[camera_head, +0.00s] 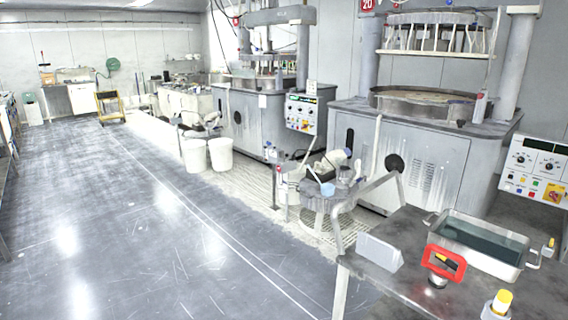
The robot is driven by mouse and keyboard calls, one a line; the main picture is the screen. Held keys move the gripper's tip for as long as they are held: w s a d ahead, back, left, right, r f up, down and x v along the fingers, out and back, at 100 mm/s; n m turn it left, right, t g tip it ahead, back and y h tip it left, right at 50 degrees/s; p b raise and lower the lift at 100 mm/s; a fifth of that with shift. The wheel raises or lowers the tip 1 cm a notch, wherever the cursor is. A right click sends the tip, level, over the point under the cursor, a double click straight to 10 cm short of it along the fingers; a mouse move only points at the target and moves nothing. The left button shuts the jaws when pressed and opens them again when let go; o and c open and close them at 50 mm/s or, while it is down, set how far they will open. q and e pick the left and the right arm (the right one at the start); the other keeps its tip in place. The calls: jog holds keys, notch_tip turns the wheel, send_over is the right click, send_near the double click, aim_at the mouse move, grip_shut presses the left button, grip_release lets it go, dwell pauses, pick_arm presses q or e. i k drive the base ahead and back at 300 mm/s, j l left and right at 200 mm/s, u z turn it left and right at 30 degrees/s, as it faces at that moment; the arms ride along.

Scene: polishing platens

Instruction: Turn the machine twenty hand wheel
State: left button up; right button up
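Machine twenty (425,130) is the large grey polishing machine at the right, below a red sign reading 20 (367,5). A round black disc (394,162) sits on its front panel, left of the slotted vents. It may be the hand wheel, but it is too small to tell. The machine's round platen (425,98) shows on top between two grey columns. Neither of my grippers is in view.
A dark table (400,285) at the lower right holds a metal tray of dark liquid (480,245), a red-framed object (443,262) and a grey block (379,252). A cluttered stand (325,195) stands before the machine. The floor (130,220) at left is clear.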

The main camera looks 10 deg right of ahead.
aim_at(460, 122)
jog(key=i+u, duration=0.4)
jog(key=i, duration=0.5)
jog(key=i+l+u, duration=0.15)
jog(key=i+u, duration=0.25)
jog(key=i, duration=0.5)
jog(key=i+z, duration=0.75)
jog(key=i+j+z, duration=0.25)
jog(key=i+z, duration=0.15)
jog(key=i, duration=0.15)
jog(key=i+l+z, duration=0.4)
jog(key=i+z, duration=0.85)
jog(key=i+j+z, duration=0.15)
jog(key=i+z, duration=0.25)
jog(key=i, duration=0.1)
